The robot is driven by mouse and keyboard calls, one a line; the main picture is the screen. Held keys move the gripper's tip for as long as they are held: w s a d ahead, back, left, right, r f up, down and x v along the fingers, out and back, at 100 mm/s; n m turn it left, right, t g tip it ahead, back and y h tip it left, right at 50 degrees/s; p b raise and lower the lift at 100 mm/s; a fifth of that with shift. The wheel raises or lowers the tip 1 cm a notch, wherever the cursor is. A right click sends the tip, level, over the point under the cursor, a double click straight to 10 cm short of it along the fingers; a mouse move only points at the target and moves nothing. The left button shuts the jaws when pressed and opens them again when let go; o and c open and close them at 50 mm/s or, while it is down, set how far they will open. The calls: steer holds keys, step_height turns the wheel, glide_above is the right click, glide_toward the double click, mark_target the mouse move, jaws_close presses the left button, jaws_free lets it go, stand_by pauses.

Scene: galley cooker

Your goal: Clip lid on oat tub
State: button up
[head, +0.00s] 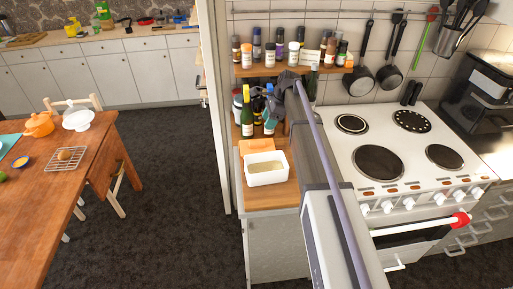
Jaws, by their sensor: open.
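The oat tub (266,176) is a white, open rectangular box with pale contents, standing upright on the small wooden counter. An orange, flat piece that looks like the lid (256,146) lies just behind the tub; I cannot tell whether it touches it. My gripper (266,106) is dark grey and small in the picture, behind and above the tub and lid, in front of the bottles. It is open and apart from both, with nothing visible between its fingers. My arm covers the area right of the tub.
Bottles (247,117) stand close behind my gripper, below a spice shelf (291,69) full of jars. The cooker (403,150) with several hotplates is on the right. A wooden table (60,185) stands left, with open dark floor (180,190) between.

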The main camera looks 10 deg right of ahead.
mark_target(257, 142)
steer(key=b+x, duration=1)
steer(key=x, duration=0.1)
steer(key=shift+s+d+f, duration=0.1)
steer(key=shift+s+d, duration=0.05)
jaws_close()
step_height(257, 142, up, 11)
steer(key=p, duration=1.1)
